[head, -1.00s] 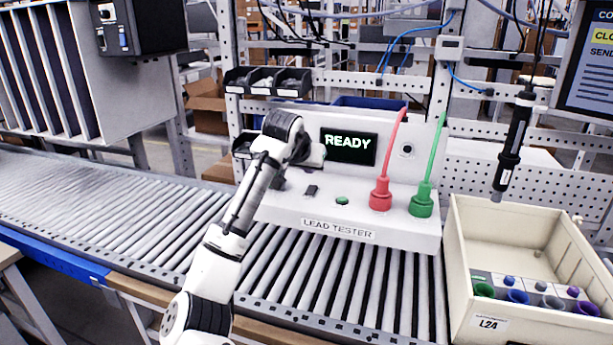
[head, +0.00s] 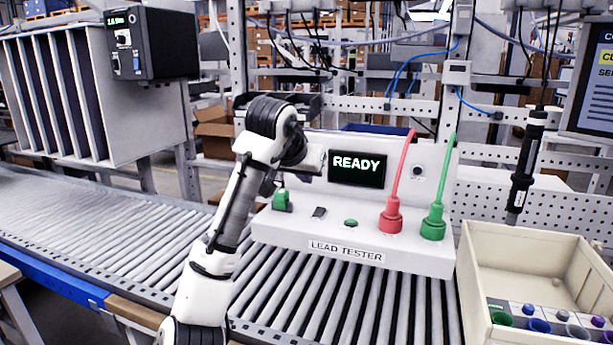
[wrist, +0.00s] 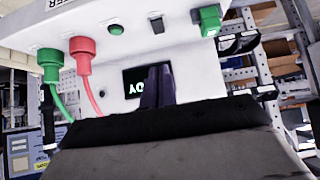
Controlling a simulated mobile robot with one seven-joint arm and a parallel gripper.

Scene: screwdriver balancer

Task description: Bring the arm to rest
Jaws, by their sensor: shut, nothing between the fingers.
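My arm (head: 235,210) rises from the bottom of the head view and bends at a dark joint in front of the lead tester's left part. My gripper (wrist: 155,88) shows in the wrist view as dark fingers close together, empty, against the tester's dark screen. In the head view the fingers are not clear behind the wrist. The white lead tester (head: 410,258) stands on the roller conveyor; its screen (head: 357,170) reads READY. A red plug (head: 390,215) and a green plug (head: 433,222) with leads stand upright on it. A green switch (head: 282,201) sits at its left.
A grey finned cabinet (head: 90,95) with a black box (head: 148,42) stands left. The conveyor (head: 110,220) is clear at left.

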